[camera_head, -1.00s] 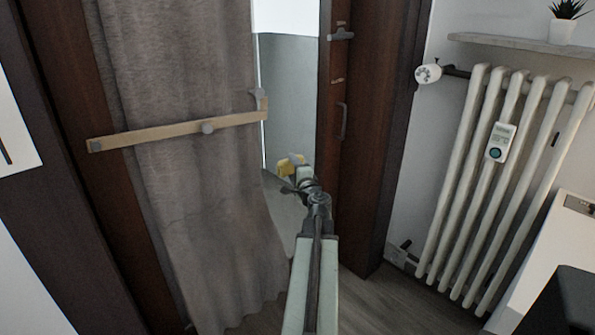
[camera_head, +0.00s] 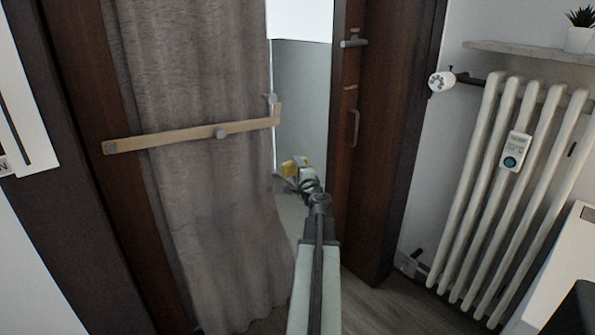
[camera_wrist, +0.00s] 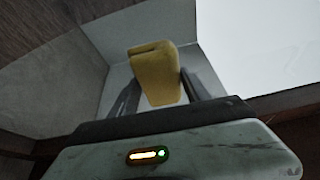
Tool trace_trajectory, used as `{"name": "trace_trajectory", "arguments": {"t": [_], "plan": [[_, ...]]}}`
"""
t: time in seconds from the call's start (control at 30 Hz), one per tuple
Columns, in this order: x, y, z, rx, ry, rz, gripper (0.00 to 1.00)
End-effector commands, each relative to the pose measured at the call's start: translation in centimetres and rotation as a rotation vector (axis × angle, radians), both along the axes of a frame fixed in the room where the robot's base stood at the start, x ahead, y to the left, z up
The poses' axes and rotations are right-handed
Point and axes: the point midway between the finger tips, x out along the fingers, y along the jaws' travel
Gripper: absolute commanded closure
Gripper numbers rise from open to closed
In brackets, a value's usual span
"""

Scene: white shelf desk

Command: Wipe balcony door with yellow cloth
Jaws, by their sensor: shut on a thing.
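The yellow cloth (camera_head: 291,166) is a small folded block at the end of my arm in the head view. My gripper (camera_head: 300,172) is stretched out in front of the narrow pale glass of the balcony door (camera_head: 302,105). In the wrist view the yellow cloth (camera_wrist: 157,75) sits between the two dark fingers of my gripper (camera_wrist: 156,88), which is shut on it. Pale glass or wall panels lie behind the cloth. I cannot tell whether the cloth touches the glass.
A grey curtain (camera_head: 200,200) with a wooden bar (camera_head: 180,138) across it hangs left of the glass. A dark brown door frame (camera_head: 385,130) with a handle (camera_head: 355,127) stands right. A white radiator (camera_head: 485,180) is further right, below a shelf (camera_head: 530,50).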

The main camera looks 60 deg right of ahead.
Motion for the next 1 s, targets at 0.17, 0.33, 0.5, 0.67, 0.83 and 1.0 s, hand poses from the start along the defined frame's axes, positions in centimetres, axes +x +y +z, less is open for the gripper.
{"name": "trace_trajectory", "arguments": {"t": [0.17,0.33,0.5,0.67,0.83,1.0], "plan": [[0.4,-0.1,0.0,0.000,0.000,0.001,0.77],[0.7,-0.2,0.0,0.000,0.000,0.001,0.77],[1.0,-0.3,0.0,0.000,0.000,0.001,0.77],[1.3,-0.4,0.0,0.000,0.000,0.000,0.77],[1.6,-0.6,0.0,0.000,0.000,0.000,0.77],[1.9,-0.7,0.0,0.000,0.000,0.000,0.77]]}}
